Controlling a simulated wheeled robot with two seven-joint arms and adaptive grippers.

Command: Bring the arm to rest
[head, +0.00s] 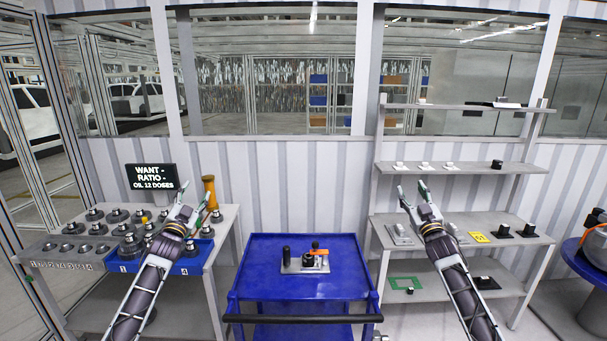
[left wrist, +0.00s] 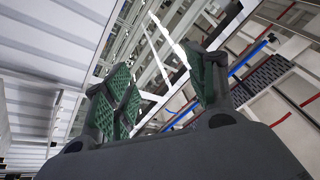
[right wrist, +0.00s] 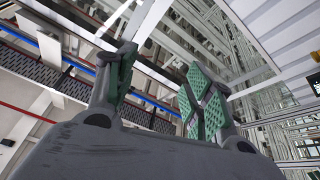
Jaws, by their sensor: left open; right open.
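My left gripper (head: 193,201) is raised in front of the left bench in the head view, open and empty. In the left wrist view its green-padded fingers (left wrist: 160,90) stand apart with nothing between them. My right gripper (head: 415,193) is raised in front of the right shelf unit, open and empty. In the right wrist view its fingers (right wrist: 155,85) are also apart with only the ceiling structure behind them. Both arms reach up from the bottom of the head view, and each hides a part of the furniture behind it.
A blue cart (head: 265,285) stands between the arms, carrying a grey plate fixture (head: 295,267) with an orange-handled part. The left bench (head: 222,240) holds several dark gears, a blue tray (head: 187,266) and a sign (head: 153,177). Small parts sit on the right shelf unit (head: 460,170). A blue round table (head: 572,250) is far right.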

